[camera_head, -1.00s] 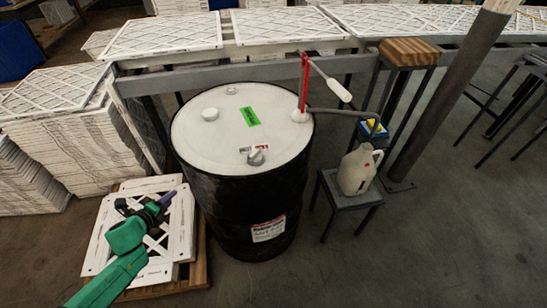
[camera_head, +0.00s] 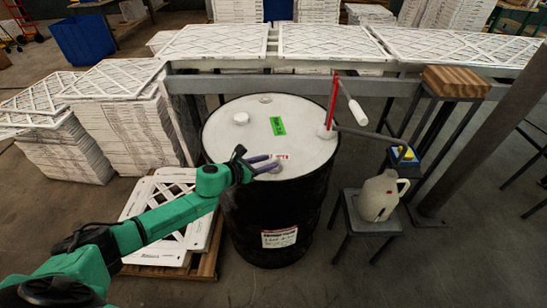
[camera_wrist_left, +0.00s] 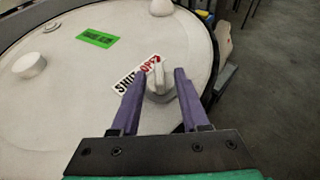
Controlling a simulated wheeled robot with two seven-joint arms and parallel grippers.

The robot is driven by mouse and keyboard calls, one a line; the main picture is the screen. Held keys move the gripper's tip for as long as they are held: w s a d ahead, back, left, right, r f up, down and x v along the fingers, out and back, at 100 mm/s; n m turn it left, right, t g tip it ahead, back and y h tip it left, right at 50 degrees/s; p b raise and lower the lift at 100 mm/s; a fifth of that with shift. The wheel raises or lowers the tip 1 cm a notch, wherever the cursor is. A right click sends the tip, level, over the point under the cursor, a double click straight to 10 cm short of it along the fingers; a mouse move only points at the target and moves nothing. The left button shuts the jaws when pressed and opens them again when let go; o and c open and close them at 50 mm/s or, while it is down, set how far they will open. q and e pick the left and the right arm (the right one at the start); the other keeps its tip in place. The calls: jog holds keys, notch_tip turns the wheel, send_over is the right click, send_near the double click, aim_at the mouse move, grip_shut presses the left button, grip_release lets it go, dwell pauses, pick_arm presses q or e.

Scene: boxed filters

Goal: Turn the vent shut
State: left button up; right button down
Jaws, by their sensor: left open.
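The vent (camera_wrist_left: 157,82) is a small grey knob with a raised bar handle on the white top of the black drum (camera_head: 270,215). A label (camera_wrist_left: 135,73) beside it reads SHUT in black and OPEN in red. The knob's bar points roughly up the picture in the left wrist view, toward the OPEN end. My left gripper (camera_head: 277,162) is open, its purple fingers low over the drum top. In the wrist view its fingertips (camera_wrist_left: 160,76) lie on either side of the knob; I cannot tell whether they touch it. In the head view the gripper mostly hides the knob. My right gripper is out of view.
A red hand pump (camera_head: 332,103) with a white handle stands on the drum's right edge. A white cap (camera_head: 241,118) and green label (camera_head: 278,126) are on the top. A jug (camera_head: 379,196) sits on a stool at right. Stacked filters (camera_head: 130,125) stand behind left.

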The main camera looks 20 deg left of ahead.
aim_at(272, 161)
pick_arm(q)
jog(key=x, duration=0.3)
jog(key=shift+w+f, duration=0.15)
jog(key=shift+w, duration=0.1)
jog(key=c, duration=0.6)
grip_shut()
